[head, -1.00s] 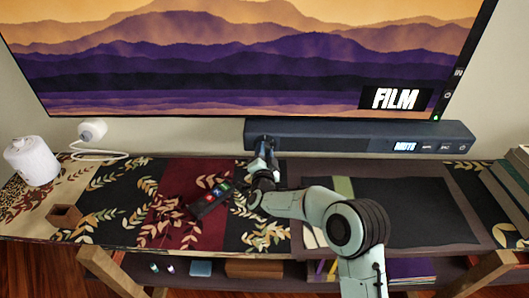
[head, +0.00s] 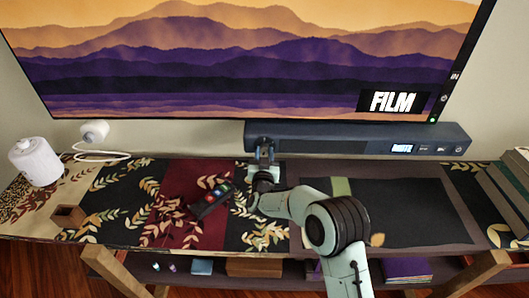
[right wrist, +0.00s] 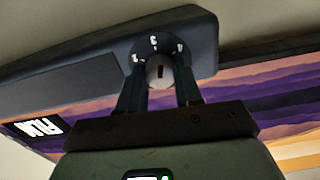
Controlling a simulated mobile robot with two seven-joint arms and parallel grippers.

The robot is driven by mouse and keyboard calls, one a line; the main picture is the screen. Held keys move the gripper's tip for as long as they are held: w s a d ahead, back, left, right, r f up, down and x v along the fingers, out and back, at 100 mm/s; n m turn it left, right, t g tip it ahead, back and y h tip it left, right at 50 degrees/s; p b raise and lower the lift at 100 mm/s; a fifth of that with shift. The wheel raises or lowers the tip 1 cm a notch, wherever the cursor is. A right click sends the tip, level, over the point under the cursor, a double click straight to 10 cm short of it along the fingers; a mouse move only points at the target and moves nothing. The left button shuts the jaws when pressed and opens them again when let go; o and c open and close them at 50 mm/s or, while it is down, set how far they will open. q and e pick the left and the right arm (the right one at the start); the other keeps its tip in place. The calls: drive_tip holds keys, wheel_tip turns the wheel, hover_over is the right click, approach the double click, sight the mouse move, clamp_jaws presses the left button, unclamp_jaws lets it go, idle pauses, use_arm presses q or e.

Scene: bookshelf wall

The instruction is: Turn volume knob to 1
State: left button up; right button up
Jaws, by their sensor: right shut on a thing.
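The volume knob (right wrist: 160,72) is a small light round knob with a dark slot, on a dark dial with white marks around it. It sits on the front of a dark soundbar (head: 330,138), near its left end in the head view. The soundbar's display (head: 402,148) seems to read MUTE. My right gripper (head: 264,148) is at the knob, and the right wrist view shows its two fingers (right wrist: 160,88) shut on either side of it. In the head view the gripper hides the knob. My left gripper is in neither view.
A large TV (head: 240,60) hangs just above the soundbar. A white cylinder (head: 35,160) and a small brown box (head: 68,216) are at the left; books (head: 505,190) are at the right.

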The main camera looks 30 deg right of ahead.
drive_tip(key=n+p, duration=0.2)
drive_tip(key=n, duration=0.4)
drive_tip(key=shift+r+n+p, duration=0.1)
drive_tip(key=shift+n+p, duration=0.2)
drive_tip(key=shift+p, duration=0.1)
drive_tip(key=n+p, duration=0.3)
drive_tip(key=n, duration=0.3)
drive_tip(key=n+p, duration=0.1)
drive_tip(key=n, duration=0.3)
drive_tip(key=shift+p, duration=0.3)
drive_tip(key=n+p, duration=0.1)
drive_tip(key=n, duration=0.2)
drive_tip(key=shift+n, duration=0.3)
drive_tip(key=n+p, duration=0.1)
drive_tip(key=n, duration=0.2)
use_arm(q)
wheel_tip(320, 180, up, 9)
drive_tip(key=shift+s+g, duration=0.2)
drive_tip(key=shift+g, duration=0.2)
use_arm(e)
drive_tip(key=shift+n, duration=1.8)
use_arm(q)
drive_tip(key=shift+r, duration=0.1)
